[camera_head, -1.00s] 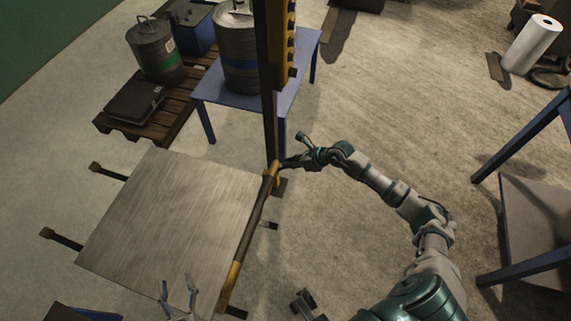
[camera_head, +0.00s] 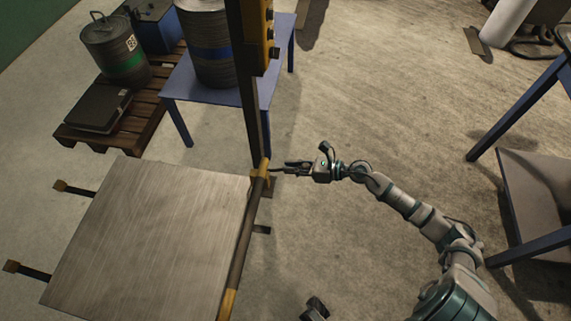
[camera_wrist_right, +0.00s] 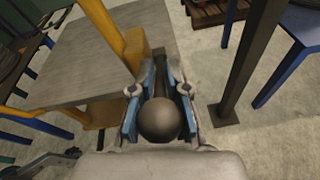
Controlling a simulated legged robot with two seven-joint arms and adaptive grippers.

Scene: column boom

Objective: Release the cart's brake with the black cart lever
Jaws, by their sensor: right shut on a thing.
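The cart (camera_head: 150,245) has a flat grey top and a yellow and dark frame bar along its right side. My right gripper (camera_head: 288,169) is at the cart's far right corner, beside the yellow corner piece (camera_head: 260,170). In the right wrist view the black cart lever, with its round dark knob (camera_wrist_right: 160,120), sits between the two blue-padded fingers of my right gripper (camera_wrist_right: 160,95). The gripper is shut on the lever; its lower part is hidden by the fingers.
A dark post (camera_head: 252,120) with a yellow control box (camera_head: 253,35) rises just behind the cart corner. A blue table (camera_head: 205,93) with a metal drum stands behind it. A pallet (camera_head: 130,125) is at the far left.

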